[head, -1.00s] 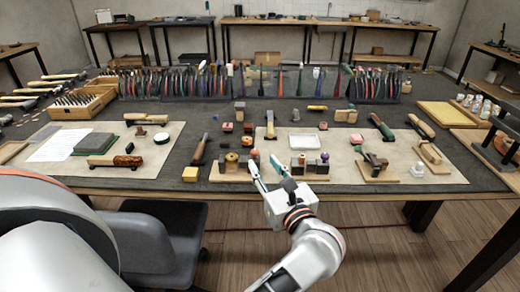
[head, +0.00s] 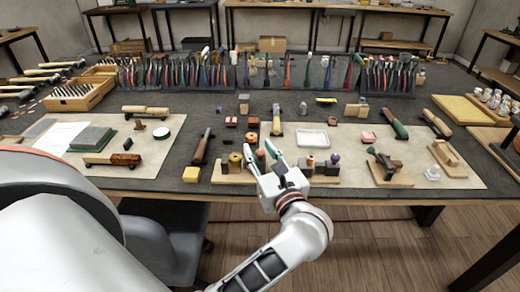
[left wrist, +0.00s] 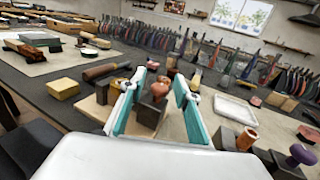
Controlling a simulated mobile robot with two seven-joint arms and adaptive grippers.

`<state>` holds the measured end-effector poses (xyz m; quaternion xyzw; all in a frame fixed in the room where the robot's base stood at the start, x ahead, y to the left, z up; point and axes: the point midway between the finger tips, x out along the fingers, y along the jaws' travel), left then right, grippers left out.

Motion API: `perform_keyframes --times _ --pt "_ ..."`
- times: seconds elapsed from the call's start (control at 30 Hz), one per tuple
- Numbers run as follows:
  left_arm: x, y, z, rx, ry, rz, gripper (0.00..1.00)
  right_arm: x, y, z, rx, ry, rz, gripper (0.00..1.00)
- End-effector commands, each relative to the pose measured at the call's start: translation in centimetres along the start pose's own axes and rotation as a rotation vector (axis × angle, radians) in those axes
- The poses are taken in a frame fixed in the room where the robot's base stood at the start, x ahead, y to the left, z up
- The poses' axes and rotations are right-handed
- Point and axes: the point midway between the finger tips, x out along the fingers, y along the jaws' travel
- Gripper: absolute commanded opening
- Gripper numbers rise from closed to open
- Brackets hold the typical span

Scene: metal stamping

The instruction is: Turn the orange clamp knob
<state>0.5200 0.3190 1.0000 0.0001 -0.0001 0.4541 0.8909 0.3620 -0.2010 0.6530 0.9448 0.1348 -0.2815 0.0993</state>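My left gripper (head: 260,149) reaches over the front edge of the bench, its two pale teal fingers apart. Between the fingers in the left wrist view (left wrist: 160,78) is a reddish-orange knob (left wrist: 159,88) on a dark square block; the fingers stand on either side of it, and I cannot tell whether they touch it. The knob also shows in the head view (head: 261,154), partly hidden by the fingers. A wooden base (head: 222,178) lies under these pieces. A yellowish spool-like knob (head: 235,159) stands left of it. My right gripper is not in view.
Right of the gripper stand a copper-coloured knob (left wrist: 247,138) and a purple knob (left wrist: 300,155) on dark blocks. A white tray (head: 313,139) lies behind them. A yellow block (head: 191,174) and a dark-handled tool (head: 202,148) lie to the left.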

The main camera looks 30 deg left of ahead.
Motion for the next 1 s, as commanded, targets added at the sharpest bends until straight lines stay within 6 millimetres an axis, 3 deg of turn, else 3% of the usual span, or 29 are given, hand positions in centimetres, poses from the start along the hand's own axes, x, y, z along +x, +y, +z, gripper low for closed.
perform_keyframes --times 0.03,0.13,0.17,0.57,1.0 --pt "0.0 0.0 0.0 0.000 0.000 0.000 0.29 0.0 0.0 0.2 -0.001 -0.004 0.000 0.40" --pt "0.0 0.0 0.0 0.000 0.000 0.000 0.03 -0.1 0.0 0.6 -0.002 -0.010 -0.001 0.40" --pt "0.0 0.0 0.0 0.000 0.000 0.000 0.00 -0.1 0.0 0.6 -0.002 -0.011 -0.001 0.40" --pt "0.0 0.1 0.0 0.001 -0.001 -0.042 0.00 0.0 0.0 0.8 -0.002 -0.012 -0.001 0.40" --pt "0.1 0.2 -0.1 0.005 -0.005 -0.365 0.00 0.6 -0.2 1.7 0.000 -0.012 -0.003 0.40"
